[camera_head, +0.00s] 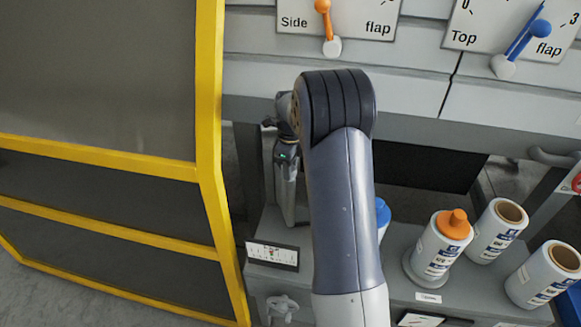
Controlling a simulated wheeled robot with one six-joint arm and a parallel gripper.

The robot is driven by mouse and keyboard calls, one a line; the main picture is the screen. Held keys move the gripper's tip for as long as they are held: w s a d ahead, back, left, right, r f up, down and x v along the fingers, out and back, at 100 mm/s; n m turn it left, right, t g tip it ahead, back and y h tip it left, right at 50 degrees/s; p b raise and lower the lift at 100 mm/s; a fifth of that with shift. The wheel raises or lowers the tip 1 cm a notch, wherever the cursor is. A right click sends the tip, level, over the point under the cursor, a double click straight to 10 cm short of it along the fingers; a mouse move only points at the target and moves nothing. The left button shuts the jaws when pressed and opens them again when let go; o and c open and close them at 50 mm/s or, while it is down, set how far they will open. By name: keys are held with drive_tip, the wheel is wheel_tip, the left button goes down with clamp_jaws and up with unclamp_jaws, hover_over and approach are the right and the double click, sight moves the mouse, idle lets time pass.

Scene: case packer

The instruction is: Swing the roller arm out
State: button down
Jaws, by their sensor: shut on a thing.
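My gripper (287,158) is partly in view left of my own dark arm link, with a small green light on it. It is shut on a grey upright piece (290,200), which looks like the roller arm. My arm hides part of this area, and the fingertips are too small to make out clearly. The grey piece stands close to the yellow-framed guard, above the shelf. I cannot tell how far it is swung.
A yellow-framed dark guard (210,150) stands close on the left. A grey shelf (400,285) holds a white roll with an orange top (442,245) and other white rolls (497,232). Above are the orange Side flap lever (326,20) and blue Top flap lever (525,40).

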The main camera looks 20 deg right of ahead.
drive_tip(key=c, duration=1)
unclamp_jaws()
drive_tip(key=shift+w, duration=0.1)
drive_tip(key=shift+r, duration=0.1)
wheel_tip(320, 180, up, 11)
drive_tip(key=shift+f+b, duration=0.2)
drive_tip(key=shift+b, duration=0.15)
wheel_tip(320, 180, down, 11)
drive_tip(key=shift+r+p, duration=0.2)
drive_tip(key=shift+p, duration=0.2)
drive_tip(key=shift+f, duration=0.15)
drive_tip(key=shift+s, duration=0.2)
